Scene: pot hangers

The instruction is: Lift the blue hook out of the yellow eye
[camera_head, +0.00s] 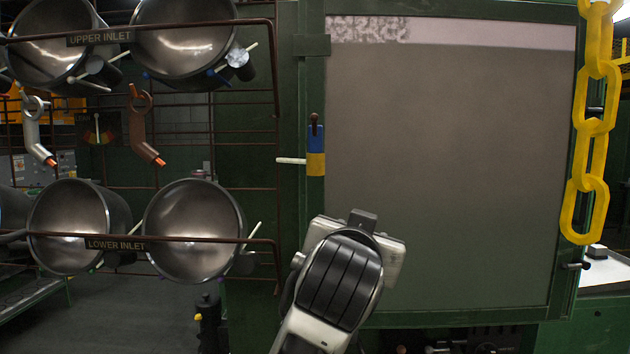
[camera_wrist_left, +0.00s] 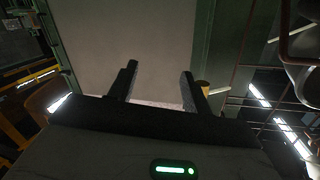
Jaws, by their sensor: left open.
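The blue hook (camera_head: 316,138) is a small blue piece on the green frame left of the grey panel, with a dark knob above it. The yellow eye (camera_head: 316,164) sits directly below and appears to touch it; how they join is too small to tell. My left gripper (camera_wrist_left: 159,70) is open and empty in the left wrist view. In the head view its hand (camera_head: 385,255) is below and right of the hook, apart from it, with the fingers mostly hidden. A small yellowish piece (camera_wrist_left: 203,87), possibly the eye, shows beside the right-hand finger. My right gripper is not in view.
A white peg (camera_head: 291,160) sticks out left of the eye. A rusty rack (camera_head: 276,150) with steel pots (camera_head: 195,230) and hanging hooks (camera_head: 139,125) stands at left. A yellow chain (camera_head: 590,130) hangs at right.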

